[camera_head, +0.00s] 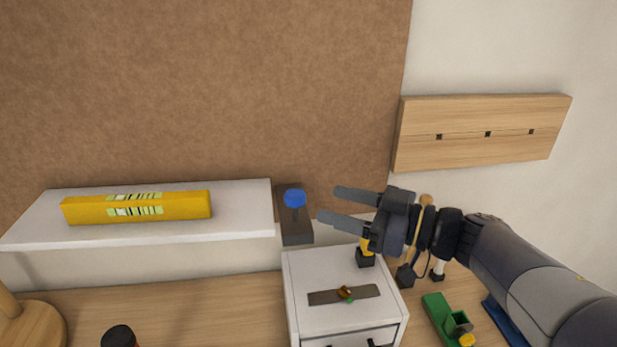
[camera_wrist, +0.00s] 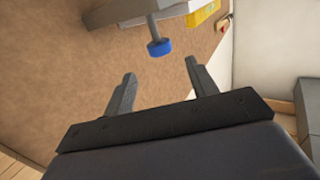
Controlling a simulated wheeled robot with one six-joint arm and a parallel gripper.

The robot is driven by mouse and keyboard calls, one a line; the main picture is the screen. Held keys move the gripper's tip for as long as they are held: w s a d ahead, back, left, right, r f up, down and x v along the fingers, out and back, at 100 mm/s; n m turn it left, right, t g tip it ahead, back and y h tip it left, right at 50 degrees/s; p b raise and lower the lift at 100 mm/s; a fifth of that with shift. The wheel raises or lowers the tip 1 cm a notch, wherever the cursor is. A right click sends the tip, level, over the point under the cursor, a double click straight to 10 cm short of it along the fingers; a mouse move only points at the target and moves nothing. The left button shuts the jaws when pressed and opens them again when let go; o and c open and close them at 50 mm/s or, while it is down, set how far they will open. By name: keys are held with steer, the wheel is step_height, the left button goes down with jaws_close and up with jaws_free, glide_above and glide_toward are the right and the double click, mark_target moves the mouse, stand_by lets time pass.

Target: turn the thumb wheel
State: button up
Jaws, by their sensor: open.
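A round blue wheel (camera_head: 295,198) sits at the end of a short stem on a dark block (camera_head: 297,232), in front of the brown wall panel and beside the white shelf's right end. My gripper (camera_head: 345,206) is to the right of the wheel, its two fingers open and pointing left at it. In the wrist view the blue wheel (camera_wrist: 159,47) hangs ahead of and between the open fingers (camera_wrist: 158,80), apart from both. Nothing is between the fingers.
A yellow level (camera_head: 140,206) lies on the white shelf (camera_head: 250,212). Below, a white drawer box (camera_head: 305,270) carries a metal strip and a yellow-and-black object. A green item (camera_head: 440,318) lies right of the box. A wooden board (camera_head: 480,150) is on the right wall.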

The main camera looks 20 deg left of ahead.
mark_target(286, 195)
steer(key=a, duration=1)
steer(key=shift+w+a+p, duration=0.2)
steer(key=shift+w+p, duration=0.15)
steer(key=shift+c, duration=0.4)
steer(key=c, duration=0.9)
